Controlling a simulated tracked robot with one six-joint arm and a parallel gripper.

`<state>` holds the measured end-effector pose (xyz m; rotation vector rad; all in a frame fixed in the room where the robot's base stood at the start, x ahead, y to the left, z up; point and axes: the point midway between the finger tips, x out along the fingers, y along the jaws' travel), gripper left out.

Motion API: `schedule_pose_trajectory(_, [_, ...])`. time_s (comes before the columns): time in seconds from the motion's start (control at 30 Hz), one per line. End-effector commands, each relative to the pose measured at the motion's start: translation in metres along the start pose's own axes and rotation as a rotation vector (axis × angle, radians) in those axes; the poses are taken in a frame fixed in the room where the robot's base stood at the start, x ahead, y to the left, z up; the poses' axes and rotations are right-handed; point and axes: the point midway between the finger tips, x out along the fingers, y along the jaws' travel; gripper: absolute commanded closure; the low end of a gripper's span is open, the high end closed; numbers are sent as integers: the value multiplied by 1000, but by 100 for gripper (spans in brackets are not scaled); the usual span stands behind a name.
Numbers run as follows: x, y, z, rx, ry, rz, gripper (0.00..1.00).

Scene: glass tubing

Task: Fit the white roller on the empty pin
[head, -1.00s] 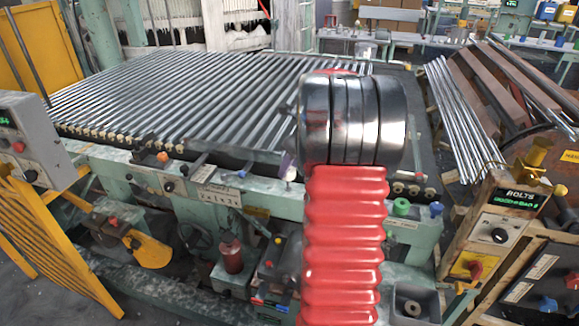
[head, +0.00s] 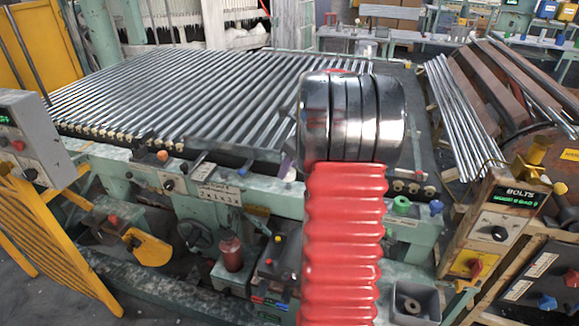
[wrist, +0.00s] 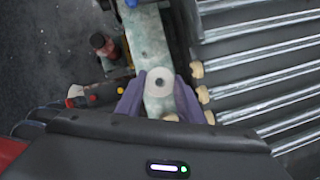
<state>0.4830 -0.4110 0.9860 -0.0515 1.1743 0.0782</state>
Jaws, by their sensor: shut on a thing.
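Cream rollers (wrist: 203,94) sit at the ends of the steel bars. I cannot make out the empty pin; part of the row is hidden behind my arm.
A bed of steel bars (head: 180,95) fills the machine top. Knobs and a red bottle (head: 231,250) are along the front. A grey bin (head: 416,300) with a round part inside is at lower right. The BOLTS panel (head: 497,225) stands at right.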

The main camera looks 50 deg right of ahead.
Motion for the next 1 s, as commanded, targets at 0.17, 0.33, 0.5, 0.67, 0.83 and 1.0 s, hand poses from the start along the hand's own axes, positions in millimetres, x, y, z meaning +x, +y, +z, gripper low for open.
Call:
schedule_pose_trajectory(0.17, [3, 0, -1, 0, 0, 0, 88])
schedule_pose_trajectory(0.33, [6, 0, -2, 0, 0, 0, 88])
schedule_pose_trajectory(0.5, [8, 0, -3, 0, 0, 0, 88])
schedule_pose_trajectory(0.67, [11, 0, -4, -1, 0, 0, 88])
schedule_pose_trajectory(0.83, [14, 0, -6, -1, 0, 0, 88])
schedule_pose_trajectory(1.0, [17, 0, -7, -1, 0, 0, 88])
